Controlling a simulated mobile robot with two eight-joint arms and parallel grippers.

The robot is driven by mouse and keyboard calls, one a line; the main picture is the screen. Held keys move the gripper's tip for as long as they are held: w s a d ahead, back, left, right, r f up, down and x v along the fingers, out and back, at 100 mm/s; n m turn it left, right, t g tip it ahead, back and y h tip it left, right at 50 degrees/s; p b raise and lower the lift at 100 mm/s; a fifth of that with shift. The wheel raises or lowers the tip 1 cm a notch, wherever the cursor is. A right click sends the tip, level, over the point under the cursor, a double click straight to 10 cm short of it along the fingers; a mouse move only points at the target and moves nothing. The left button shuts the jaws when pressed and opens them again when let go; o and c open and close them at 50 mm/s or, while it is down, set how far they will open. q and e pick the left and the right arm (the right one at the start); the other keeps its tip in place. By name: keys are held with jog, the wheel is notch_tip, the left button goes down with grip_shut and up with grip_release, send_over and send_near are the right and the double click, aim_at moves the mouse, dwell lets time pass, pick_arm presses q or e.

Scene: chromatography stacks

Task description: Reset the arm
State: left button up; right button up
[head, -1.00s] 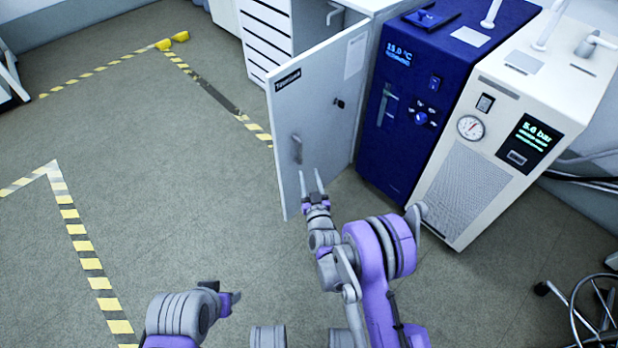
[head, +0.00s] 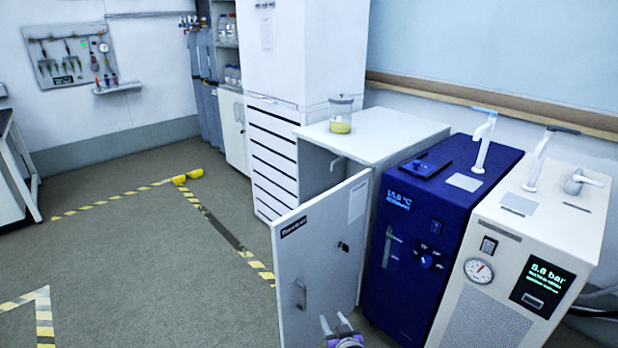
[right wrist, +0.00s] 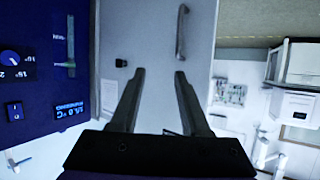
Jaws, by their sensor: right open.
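My right gripper (head: 338,326) shows at the bottom edge of the head view, in front of the lower part of an open white cabinet door. In the right wrist view its two dark fingers (right wrist: 158,100) are spread apart with nothing between them. The grey cabinet door (head: 322,262) with its handle (head: 300,295) fills the space beyond the fingers; the handle also shows in the wrist view (right wrist: 181,32). Most of my right arm is below the head view. My left gripper is out of the head view.
A blue chiller (head: 425,255) and a cream unit with a gauge (head: 500,290) stand right of the door. A glass jar with yellow contents (head: 341,115) stands on the white cabinet (head: 400,130). Open floor (head: 130,270) with striped tape lies to the left.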

jog(key=s+d+r+m+g+h, duration=0.1)
jog(key=s+d+g, duration=0.25)
jog(key=s, duration=0.75)
jog(key=s+d+g+h, duration=0.15)
jog(key=s+d, duration=0.25)
jog(key=s, duration=0.8)
jog(key=s+d+r+m+g, duration=0.1)
jog(key=s+d+g, duration=0.3)
jog(key=s, duration=0.7)
pick_arm(q)
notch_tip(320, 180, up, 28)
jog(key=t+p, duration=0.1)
jog(key=p, duration=2.3)
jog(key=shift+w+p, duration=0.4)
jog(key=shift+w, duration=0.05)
pick_arm(e)
notch_tip(320, 180, up, 28)
jog(key=t, duration=0.1)
jog(key=shift+w, duration=0.2)
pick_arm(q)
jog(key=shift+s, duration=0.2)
pick_arm(e)
jog(key=shift+s+a, duration=0.1)
jog(key=shift+s, duration=0.1)
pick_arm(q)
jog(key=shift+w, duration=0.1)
pick_arm(e)
jog(key=shift+w, duration=0.1)
